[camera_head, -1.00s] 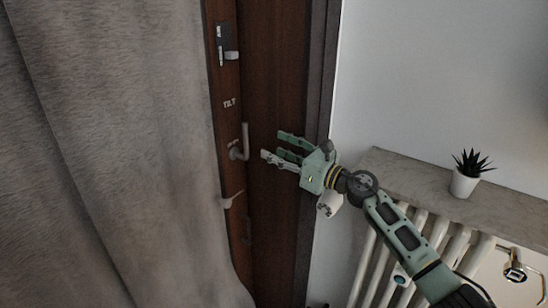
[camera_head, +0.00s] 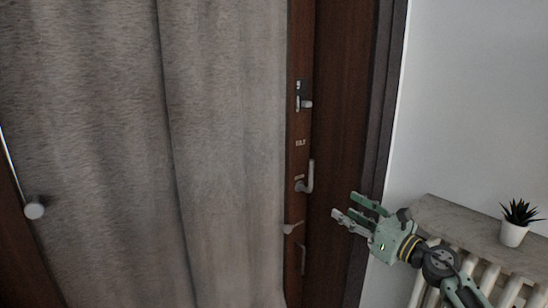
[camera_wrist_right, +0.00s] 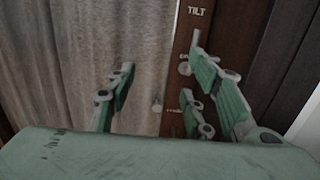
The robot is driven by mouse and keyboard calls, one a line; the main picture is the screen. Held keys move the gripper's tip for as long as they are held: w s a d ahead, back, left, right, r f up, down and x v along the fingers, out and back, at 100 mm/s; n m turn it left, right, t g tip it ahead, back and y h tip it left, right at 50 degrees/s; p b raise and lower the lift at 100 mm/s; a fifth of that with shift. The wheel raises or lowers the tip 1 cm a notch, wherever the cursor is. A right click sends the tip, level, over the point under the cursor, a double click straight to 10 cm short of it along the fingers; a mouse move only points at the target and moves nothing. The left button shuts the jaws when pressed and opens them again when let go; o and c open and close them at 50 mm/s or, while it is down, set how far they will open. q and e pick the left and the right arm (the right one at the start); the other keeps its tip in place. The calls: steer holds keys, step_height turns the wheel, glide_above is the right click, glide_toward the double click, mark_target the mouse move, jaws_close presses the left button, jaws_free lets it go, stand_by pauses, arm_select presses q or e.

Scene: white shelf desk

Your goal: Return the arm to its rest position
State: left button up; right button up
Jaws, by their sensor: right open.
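My right arm (camera_head: 440,265) comes in from the lower right in the head view. Its green right gripper (camera_head: 358,213) is open and empty, with the fingers spread and pointing left toward the door. In the right wrist view the open fingers (camera_wrist_right: 160,95) spread with nothing between them. The dark brown door frame (camera_head: 340,150) stands behind the gripper. A silver handle (camera_head: 309,178) is on it, left of and apart from the fingertips in the head view. My left gripper is not in view.
A grey curtain (camera_head: 150,150) fills the left and middle. A marble shelf (camera_head: 460,225) over a white radiator (camera_head: 420,287) is at the right, beside the forearm. A small potted plant (camera_head: 514,233) stands on the shelf.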

steer(key=s+d+f+m+h, duration=0.3)
steer(key=s+f+m+h, duration=0.5)
steer(key=m, duration=0.8)
steer(key=s+d+f+m+h, duration=0.4)
steer(key=s+f+m+h, duration=0.45)
steer(key=m, duration=0.75)
steer(key=s+a+f+m+g+y, duration=0.25)
steer(key=s+f+g, duration=0.2)
steer(key=s, duration=0.55)
steer(key=s+a+f+m+g+y, duration=0.1)
steer(key=s+a+f+m+g, duration=0.25)
steer(key=s, duration=0.65)
steer(key=s+f+m+g+y, duration=0.2)
steer(key=s+f+m+g, duration=0.15)
steer(key=s+f, duration=0.5)
step_height(320, 180, down, 24)
steer(key=s+g, duration=0.1)
steer(key=s, duration=0.2)
arm_select(q)
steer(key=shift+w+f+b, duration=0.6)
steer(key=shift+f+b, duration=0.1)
steer(key=shift+b, duration=0.05)
arm_select(e)
steer(key=s+d+f+g, duration=0.1)
steer(key=s+d+f, duration=0.1)
steer(key=s+f, duration=1.5)
steer(key=shift+d+f+h, duration=0.3)
steer(key=shift+d, duration=0.05)
